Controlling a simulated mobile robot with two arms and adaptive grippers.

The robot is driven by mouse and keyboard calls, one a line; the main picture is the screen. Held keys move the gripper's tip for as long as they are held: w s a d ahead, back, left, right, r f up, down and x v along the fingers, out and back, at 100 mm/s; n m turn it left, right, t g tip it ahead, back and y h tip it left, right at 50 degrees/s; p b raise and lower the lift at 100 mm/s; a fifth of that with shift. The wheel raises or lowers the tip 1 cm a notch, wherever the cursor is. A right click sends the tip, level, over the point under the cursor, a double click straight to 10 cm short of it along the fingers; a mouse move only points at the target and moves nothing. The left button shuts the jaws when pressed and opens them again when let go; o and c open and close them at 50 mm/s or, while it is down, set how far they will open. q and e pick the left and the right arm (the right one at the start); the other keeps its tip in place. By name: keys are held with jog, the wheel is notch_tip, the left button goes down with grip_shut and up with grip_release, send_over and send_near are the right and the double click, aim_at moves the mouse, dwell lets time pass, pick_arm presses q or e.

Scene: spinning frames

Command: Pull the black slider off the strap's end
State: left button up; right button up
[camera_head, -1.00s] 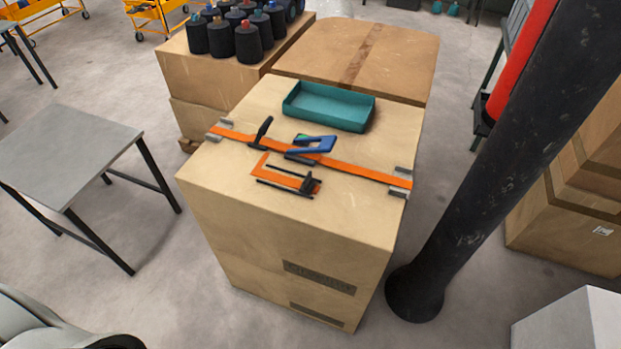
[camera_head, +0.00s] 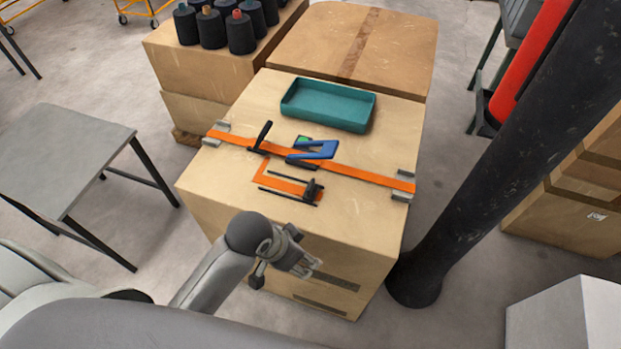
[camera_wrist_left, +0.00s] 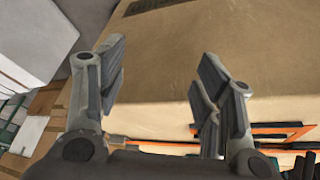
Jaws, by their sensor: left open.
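An orange strap (camera_head: 350,173) runs across the top of a large cardboard box, with grey clips at both ends. A black piece with an upright handle (camera_head: 262,138) sits on its left part. A blue clamp-like piece (camera_head: 313,150) sits at its middle. In front, a shorter bent orange strip (camera_head: 264,172) lies with black bars and an upright black piece (camera_head: 313,188) at its right end; I cannot tell which black piece is the slider. My left gripper (camera_head: 302,259) is open and empty, apart from the strap, in front of the box; its fingers show in the wrist view (camera_wrist_left: 157,80).
A teal tray (camera_head: 327,106) stands on the box behind the strap. Another cardboard box (camera_head: 400,45) and one with dark spools (camera_head: 240,33) adjoin behind. A black column (camera_head: 480,170) stands close on the right. A grey table (camera_head: 60,160) is at left.

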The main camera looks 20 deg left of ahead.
pick_arm(q)
jog(key=w+d+r+m, duration=0.2)
jog(key=w+d, duration=0.1)
jog(key=w+d+r+m, duration=0.1)
jog(key=m, duration=0.1)
jog(key=shift+w+d+g+h, duration=0.3)
jog(key=shift+h, duration=0.1)
jog(key=w+r+m, duration=0.1)
jog(key=w, duration=0.1)
jog(key=w+d+r+m+g, duration=0.1)
jog(key=m, duration=0.1)
jog(key=shift+w+d+r+m, duration=0.15)
jog(key=shift+w+m, duration=0.15)
jog(key=shift+w, duration=0.05)
jog(key=w+a+r+m+g+y, duration=0.1)
jog(key=w+a+r+m+y, duration=0.1)
jog(key=w+r+m, duration=0.15)
notch_tip(320, 180, up, 5)
jog(key=m+y, duration=0.1)
jog(key=y, duration=0.1)
send_over(310, 184)
jog(key=shift+g, duration=0.4)
notch_tip(310, 184, down, 10)
jog(key=shift+d+f+p, duration=0.1)
jog(key=shift+f+p, duration=0.15)
jog(key=shift+p, duration=0.45)
jog(key=shift+c, duration=0.3)
grip_shut()
